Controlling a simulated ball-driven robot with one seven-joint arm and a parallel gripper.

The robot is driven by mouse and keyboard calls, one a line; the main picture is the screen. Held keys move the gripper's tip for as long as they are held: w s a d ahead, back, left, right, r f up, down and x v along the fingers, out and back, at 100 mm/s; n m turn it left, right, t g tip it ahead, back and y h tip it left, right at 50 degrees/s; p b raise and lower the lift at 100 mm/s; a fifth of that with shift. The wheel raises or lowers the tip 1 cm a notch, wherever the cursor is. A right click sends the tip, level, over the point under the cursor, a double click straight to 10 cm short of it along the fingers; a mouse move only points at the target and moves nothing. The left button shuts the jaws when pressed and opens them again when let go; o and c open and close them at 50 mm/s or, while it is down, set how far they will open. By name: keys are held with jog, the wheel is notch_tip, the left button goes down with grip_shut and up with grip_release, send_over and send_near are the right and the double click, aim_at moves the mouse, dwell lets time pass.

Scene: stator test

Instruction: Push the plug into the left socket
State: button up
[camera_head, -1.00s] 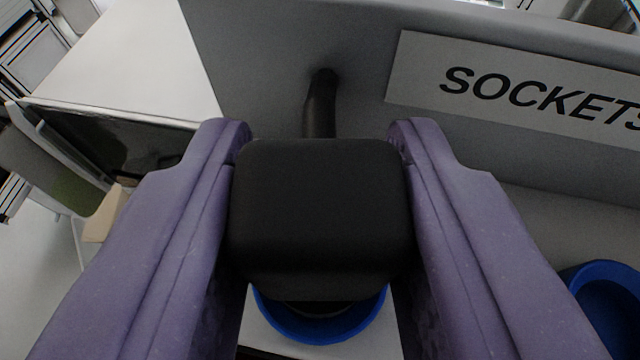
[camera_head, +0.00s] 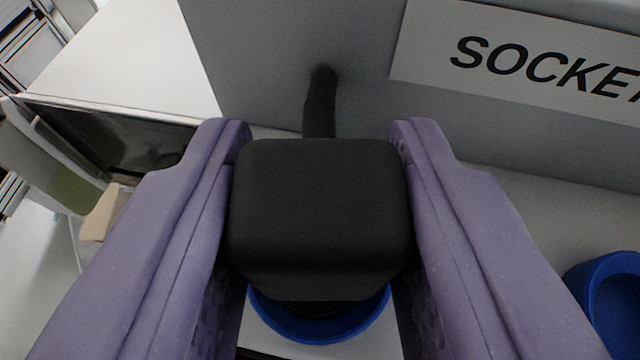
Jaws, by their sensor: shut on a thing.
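My gripper (camera_head: 320,215) has two purple fingers shut on the black plug (camera_head: 320,210), one on each side of its body. The black cable (camera_head: 320,105) runs from the plug's far side to the grey panel. The left socket (camera_head: 318,332) is a blue ring directly below the plug in the picture; the plug covers most of its opening. I cannot tell whether the plug's lower end is inside the ring or above it. A second blue socket (camera_head: 607,300) stands at the right edge, apart from my gripper.
A grey upright panel (camera_head: 270,70) stands behind the plug and bears a white label (camera_head: 540,65) reading "SOCKE". A pale surface (camera_head: 520,190) lies between the panel and the sockets. At the left are a white top (camera_head: 130,60) and a dark opening below it.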

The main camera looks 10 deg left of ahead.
jog(key=o, duration=1.1)
jog(key=shift+o, duration=0.2)
jog(key=b+v, duration=0.1)
jog(key=v, duration=0.6)
jog(key=shift+s, duration=0.35)
jog(key=shift+d, duration=0.1)
